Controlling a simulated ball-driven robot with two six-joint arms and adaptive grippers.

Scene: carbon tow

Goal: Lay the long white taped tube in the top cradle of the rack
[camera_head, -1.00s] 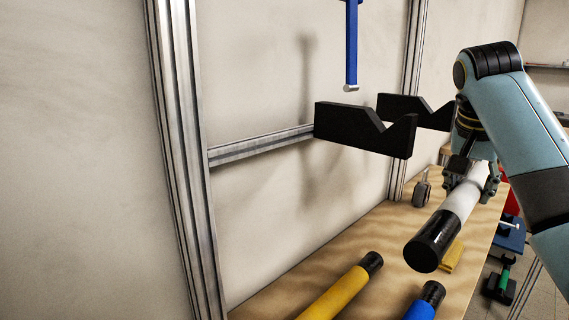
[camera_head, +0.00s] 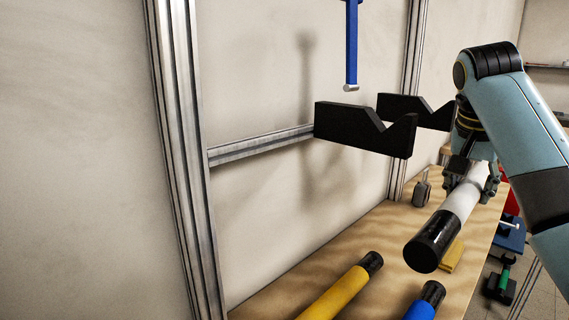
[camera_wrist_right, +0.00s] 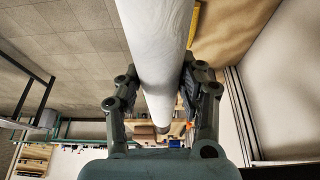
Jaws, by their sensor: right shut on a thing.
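The long white taped tube (camera_head: 461,204) has a black end (camera_head: 433,241) that points toward me in the head view. My right gripper (camera_head: 470,180) is shut on the tube and holds it above the wooden table. In the right wrist view the tube (camera_wrist_right: 158,45) passes between the two fingers of the gripper (camera_wrist_right: 161,100). The rack's top cradle shows as two black V-notched blocks, a near one (camera_head: 350,128) and a far one (camera_head: 400,106). Both notches are empty. The tube is to the right of the cradle and lower than it. My left gripper is not in view.
A yellow tube (camera_head: 335,296) and a blue tube (camera_head: 424,304) with black ends lie on the wooden table (camera_head: 300,265). A blue bar (camera_head: 352,45) hangs above the near block. A metal upright (camera_head: 185,150) stands at left. A yellow object (camera_head: 452,258) lies beneath the held tube.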

